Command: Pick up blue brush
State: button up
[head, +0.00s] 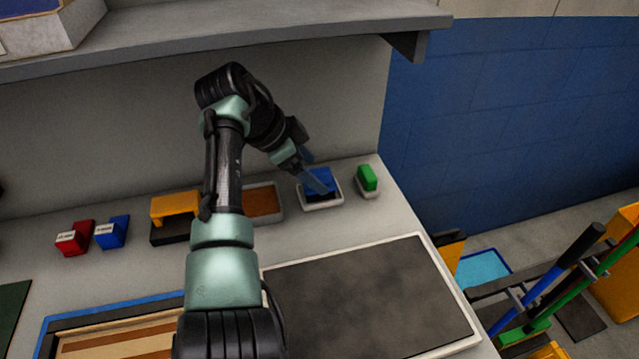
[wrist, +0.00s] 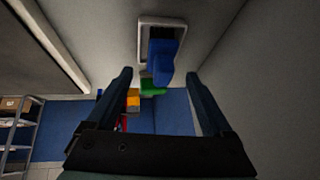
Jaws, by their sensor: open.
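The blue brush (head: 322,174) sits in a small white tray (head: 338,199) at the back of the counter. In the wrist view the blue brush (wrist: 163,60) is ahead of my gripper, near the middle, in its white tray (wrist: 147,22). My gripper (head: 315,174) is open, with its fingers overlapping the brush in the head view. In the wrist view my gripper (wrist: 158,76) has one finger to each side of the brush's lower end, with visible gaps. I cannot tell the exact depth between them.
A green brush (head: 367,178) stands right of the blue one, close by. A shelf (head: 230,40) overhangs the counter.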

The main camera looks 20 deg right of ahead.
aim_at(315, 174)
jog(key=x, duration=0.4)
jog(key=shift+a, duration=0.1)
grip_shut()
